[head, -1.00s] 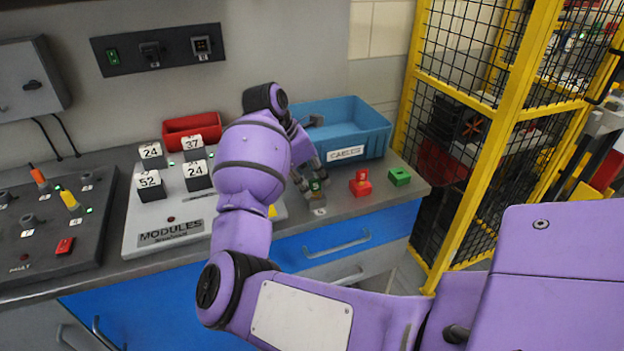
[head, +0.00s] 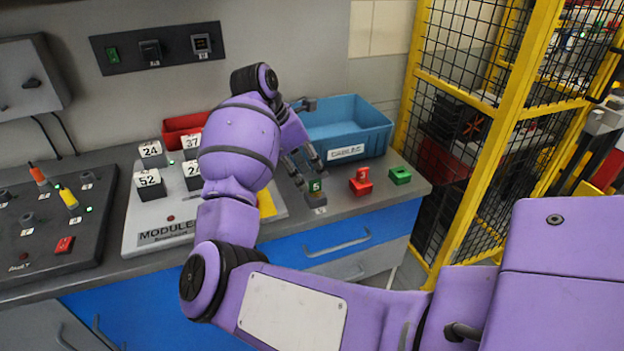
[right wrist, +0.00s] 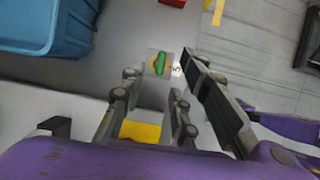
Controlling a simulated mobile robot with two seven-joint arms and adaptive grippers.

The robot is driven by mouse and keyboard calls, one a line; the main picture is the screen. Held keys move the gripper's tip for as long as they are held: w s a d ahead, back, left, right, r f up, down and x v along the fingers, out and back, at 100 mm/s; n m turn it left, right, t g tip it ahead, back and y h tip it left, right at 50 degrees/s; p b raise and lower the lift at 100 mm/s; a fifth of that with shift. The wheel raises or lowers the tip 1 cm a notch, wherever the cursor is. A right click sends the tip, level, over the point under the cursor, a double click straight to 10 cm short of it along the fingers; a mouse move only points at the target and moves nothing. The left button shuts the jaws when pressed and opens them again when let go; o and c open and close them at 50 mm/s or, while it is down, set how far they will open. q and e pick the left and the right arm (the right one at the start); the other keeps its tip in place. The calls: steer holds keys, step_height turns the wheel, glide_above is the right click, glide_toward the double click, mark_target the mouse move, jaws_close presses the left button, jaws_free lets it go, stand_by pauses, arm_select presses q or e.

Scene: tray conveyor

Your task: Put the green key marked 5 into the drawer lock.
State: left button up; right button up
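The green key marked 5 (head: 315,185) stands upright on a small grey block (head: 317,200) with a white label, near the counter's front edge. In the right wrist view the key (right wrist: 161,63) shows from above, over the middle of the square block (right wrist: 150,70); how deep it sits I cannot tell. My right gripper (head: 303,170) is open and empty, just behind and above the key, apart from it. Its spread fingers (right wrist: 162,85) show in the right wrist view. The blue drawer front (head: 345,235) is below the counter. My left gripper is out of view.
A red piece (head: 361,183) and a green block (head: 400,175) stand right of the key. A blue bin (head: 347,122) is behind. The modules board (head: 140,220) lies left, partly behind my right arm. A yellow cage (head: 430,160) stands right.

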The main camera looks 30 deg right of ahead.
steer(key=v, duration=0.7)
steer(key=shift+a+r, duration=0.2)
steer(key=shift+r, duration=0.1)
